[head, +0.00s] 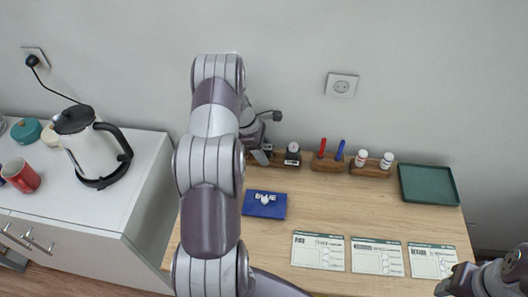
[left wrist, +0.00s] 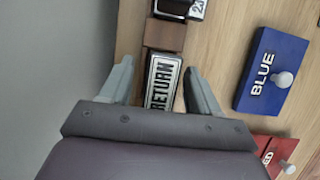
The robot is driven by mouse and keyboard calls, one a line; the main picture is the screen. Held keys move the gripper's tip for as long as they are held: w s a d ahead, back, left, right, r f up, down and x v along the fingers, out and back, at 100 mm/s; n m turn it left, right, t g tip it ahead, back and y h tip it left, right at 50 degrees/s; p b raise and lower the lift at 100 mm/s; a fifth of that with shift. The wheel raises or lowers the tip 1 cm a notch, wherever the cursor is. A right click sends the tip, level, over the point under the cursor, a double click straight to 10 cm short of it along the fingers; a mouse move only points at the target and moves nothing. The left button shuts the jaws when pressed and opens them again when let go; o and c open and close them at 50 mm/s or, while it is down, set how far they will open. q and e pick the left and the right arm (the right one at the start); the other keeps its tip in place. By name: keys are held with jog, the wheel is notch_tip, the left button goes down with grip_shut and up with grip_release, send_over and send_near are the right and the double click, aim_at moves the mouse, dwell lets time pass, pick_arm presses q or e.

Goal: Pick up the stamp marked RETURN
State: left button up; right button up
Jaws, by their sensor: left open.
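The stamp marked RETURN (left wrist: 163,84) shows in the left wrist view, with a white label and black letters, beside a brown wooden block. My left gripper (left wrist: 159,66) is open, with one finger on each side of the stamp; I cannot tell whether they touch it. The stamp's lower end is hidden by the gripper body. In the head view my left gripper (head: 262,156) is at the back of the table, and the arm hides most of the area around it. My right gripper (head: 450,282) is at the lower right edge, its jaws unclear.
A black date stamp (head: 292,155) stands just right of the left gripper. A blue pad (head: 272,209) lies in front; a red pad (left wrist: 268,145) shows in the wrist view. Wooden holders (head: 370,170), a green tray (head: 428,186) and forms (head: 318,252) lie to the right.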

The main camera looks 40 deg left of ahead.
pick_arm(q)
jog(key=c, duration=1)
jog(key=shift+r, duration=0.1)
jog(key=shift+c, duration=0.2)
